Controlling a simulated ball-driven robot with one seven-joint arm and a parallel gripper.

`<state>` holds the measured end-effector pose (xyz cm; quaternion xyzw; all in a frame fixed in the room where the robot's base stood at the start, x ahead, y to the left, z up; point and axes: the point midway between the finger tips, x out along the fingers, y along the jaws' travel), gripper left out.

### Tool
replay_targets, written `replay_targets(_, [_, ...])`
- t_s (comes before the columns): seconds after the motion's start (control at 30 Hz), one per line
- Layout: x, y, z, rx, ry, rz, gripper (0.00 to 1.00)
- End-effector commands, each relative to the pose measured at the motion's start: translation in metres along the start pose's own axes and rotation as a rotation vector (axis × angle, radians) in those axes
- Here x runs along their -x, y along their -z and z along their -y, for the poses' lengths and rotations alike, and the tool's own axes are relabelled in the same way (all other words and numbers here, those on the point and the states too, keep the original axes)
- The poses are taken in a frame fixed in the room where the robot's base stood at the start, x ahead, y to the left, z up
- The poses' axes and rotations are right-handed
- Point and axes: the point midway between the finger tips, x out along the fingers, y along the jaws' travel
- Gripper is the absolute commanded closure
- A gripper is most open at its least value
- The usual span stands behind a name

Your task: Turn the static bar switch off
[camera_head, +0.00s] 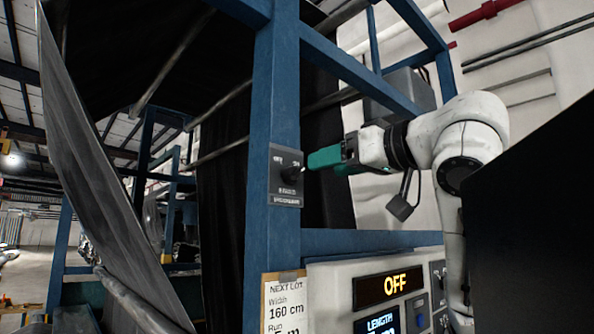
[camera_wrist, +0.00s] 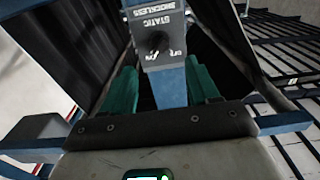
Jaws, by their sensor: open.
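The static bar switch is a dark knob (camera_wrist: 157,42) on a grey plate (camera_head: 286,190) fixed to a blue upright post. The plate carries white lettering that reads "STATIC" and "SHOCKLESS" upside down in the wrist view. My gripper (camera_head: 312,160) has teal fingers and comes in from the right, with its tips close to the knob. In the wrist view my gripper (camera_wrist: 162,88) is open, one finger on each side of the plate's line, with the knob ahead between them. I cannot tell whether a finger touches the knob. The knob's exact pointing direction is unclear.
Below stands a pale control panel (camera_head: 335,285) with an amber "OFF" display (camera_head: 388,287) and a "LENGTH" display (camera_head: 382,322). A paper note (camera_head: 284,300) hangs on the post (camera_head: 262,230). A blue crossbar (camera_head: 370,242) runs beneath my arm. Dark sheeting (camera_head: 222,190) hangs behind.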

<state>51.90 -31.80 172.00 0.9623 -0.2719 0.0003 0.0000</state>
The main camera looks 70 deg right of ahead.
Motion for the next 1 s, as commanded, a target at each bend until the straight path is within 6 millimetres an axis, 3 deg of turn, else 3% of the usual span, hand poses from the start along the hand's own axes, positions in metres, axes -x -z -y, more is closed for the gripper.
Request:
replay_targets(0.2, [-0.042, 0.003, 0.000, -0.002, 0.001, 0.004, 0.40])
replay_targets(0.43, [-0.074, 0.002, 0.000, -0.001, 0.001, 0.002, 0.40])
replay_targets(0.87, [-0.086, 0.000, 0.000, 0.000, 0.001, 0.000, 0.40])
replay_targets(1.0, [-0.085, 0.000, 0.000, 0.000, 0.001, 0.000, 0.51])
